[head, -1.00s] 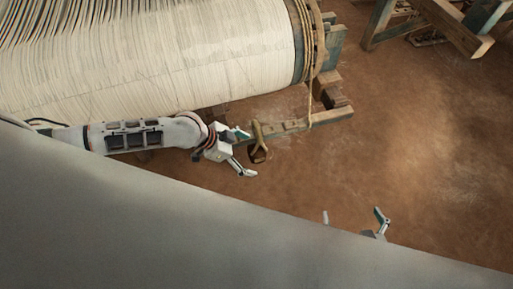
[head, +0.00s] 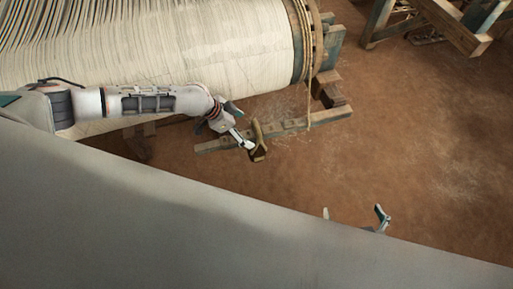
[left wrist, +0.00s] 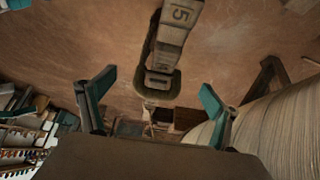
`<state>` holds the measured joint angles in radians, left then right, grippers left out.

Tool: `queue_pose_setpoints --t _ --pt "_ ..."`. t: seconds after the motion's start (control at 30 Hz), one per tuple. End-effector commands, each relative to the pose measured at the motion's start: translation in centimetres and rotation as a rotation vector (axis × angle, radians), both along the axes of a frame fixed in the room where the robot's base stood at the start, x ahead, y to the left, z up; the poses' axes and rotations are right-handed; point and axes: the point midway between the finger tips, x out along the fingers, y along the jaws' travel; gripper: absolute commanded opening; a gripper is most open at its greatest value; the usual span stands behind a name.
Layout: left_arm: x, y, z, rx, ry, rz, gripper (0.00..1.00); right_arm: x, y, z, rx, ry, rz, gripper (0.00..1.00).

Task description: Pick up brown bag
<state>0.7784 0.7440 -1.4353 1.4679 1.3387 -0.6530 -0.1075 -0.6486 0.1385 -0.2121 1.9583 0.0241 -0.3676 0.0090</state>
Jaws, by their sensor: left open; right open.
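The small brown bag (head: 258,151) hangs by its strap on a wooden beam below the loom's roll in the head view. In the left wrist view the bag (left wrist: 157,93) shows as an olive-brown loop ahead, between my fingers. My left gripper (head: 245,128) is open just left of the bag, its lower finger close beside it; I cannot tell if they touch. Its two fingers (left wrist: 158,86) stand wide apart in the left wrist view. My right gripper (head: 353,215) is open and empty at lower right, partly hidden by my grey body.
The wooden beam (head: 300,123) runs past the bag; it also shows with a number in the left wrist view (left wrist: 175,32). The large loom roll (head: 180,50) lies close above my left arm. A rope (head: 306,70) hangs at its right end.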

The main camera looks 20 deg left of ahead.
Motion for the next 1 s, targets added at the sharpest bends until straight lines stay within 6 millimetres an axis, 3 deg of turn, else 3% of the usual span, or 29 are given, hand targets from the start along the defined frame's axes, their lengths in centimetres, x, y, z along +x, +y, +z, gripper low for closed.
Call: queue_pose_setpoints --t 0.3,0.5,0.77,0.87,1.0 --pt "2.0 -3.0 -0.3 0.000 0.000 0.000 0.90 0.1 0.0 0.2 0.000 -0.003 0.000 1.00" --pt "2.6 -3.8 -2.4 0.001 0.000 -0.001 0.90 0.2 0.0 -0.2 0.002 -0.007 0.000 1.00" --pt "2.7 -3.9 -2.5 0.000 -0.001 0.001 0.90 0.2 0.0 -0.2 0.001 -0.006 0.000 1.00" --pt "2.7 -3.9 -2.5 0.000 -0.001 0.001 0.69 0.1 0.0 -0.3 0.002 -0.005 0.001 1.00" --pt "2.7 -3.9 -2.5 0.000 -0.001 0.001 0.33 0.1 0.0 -0.4 0.000 -0.002 0.001 1.00"
